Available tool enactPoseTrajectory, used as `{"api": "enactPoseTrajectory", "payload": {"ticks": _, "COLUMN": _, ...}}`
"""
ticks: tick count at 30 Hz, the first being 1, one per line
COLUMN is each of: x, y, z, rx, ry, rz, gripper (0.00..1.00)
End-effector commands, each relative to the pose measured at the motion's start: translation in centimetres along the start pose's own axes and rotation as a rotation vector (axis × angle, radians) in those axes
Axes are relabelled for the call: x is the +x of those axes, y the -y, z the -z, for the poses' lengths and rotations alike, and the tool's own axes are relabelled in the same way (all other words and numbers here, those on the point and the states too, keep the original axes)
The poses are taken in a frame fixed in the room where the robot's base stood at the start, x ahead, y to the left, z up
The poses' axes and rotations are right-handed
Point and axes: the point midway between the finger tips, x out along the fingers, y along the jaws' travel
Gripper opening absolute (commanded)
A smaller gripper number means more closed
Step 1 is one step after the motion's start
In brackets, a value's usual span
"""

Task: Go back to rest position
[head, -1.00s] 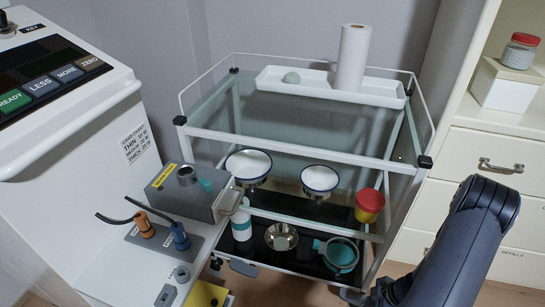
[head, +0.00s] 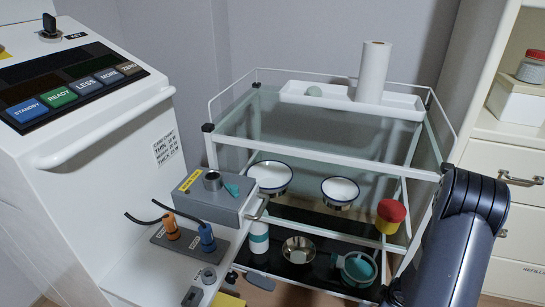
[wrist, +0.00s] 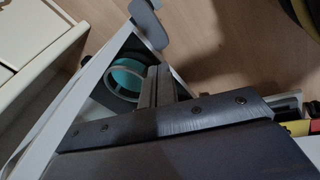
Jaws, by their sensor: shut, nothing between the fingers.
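My arm (head: 465,240) stands at the right of the head view, in front of the trolley's right side. My gripper (wrist: 157,85) shows in the wrist view with its two fingers together and nothing between them. It is beside the trolley's lower part, with a teal-rimmed cup (wrist: 128,78) in view beyond the fingers. In the head view the gripper's fingertips are mostly hidden at the bottom edge, behind the arm.
The glass trolley (head: 330,165) carries a white tray (head: 330,100), bowls (head: 270,175) and a red-topped yellow jar (head: 390,215). A control console (head: 80,130) stands left. Drawers (head: 515,215) stand close on the right. Wood floor (wrist: 215,45) shows beside the trolley.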

Motion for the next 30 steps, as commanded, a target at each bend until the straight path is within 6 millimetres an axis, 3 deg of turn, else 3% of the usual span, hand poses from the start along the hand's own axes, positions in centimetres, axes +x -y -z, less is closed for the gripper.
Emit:
{"api": "enactPoseTrajectory", "payload": {"ticks": 22, "x": -0.8, "y": -0.3, "z": 0.1, "rx": 0.057, "ry": 0.054, "rz": -0.025, "gripper": 0.00}}
{"api": "enactPoseTrajectory", "payload": {"ticks": 30, "x": -3.0, "y": -1.5, "z": 0.6, "rx": 0.082, "ry": 0.059, "rz": -0.064, "gripper": 0.00}}
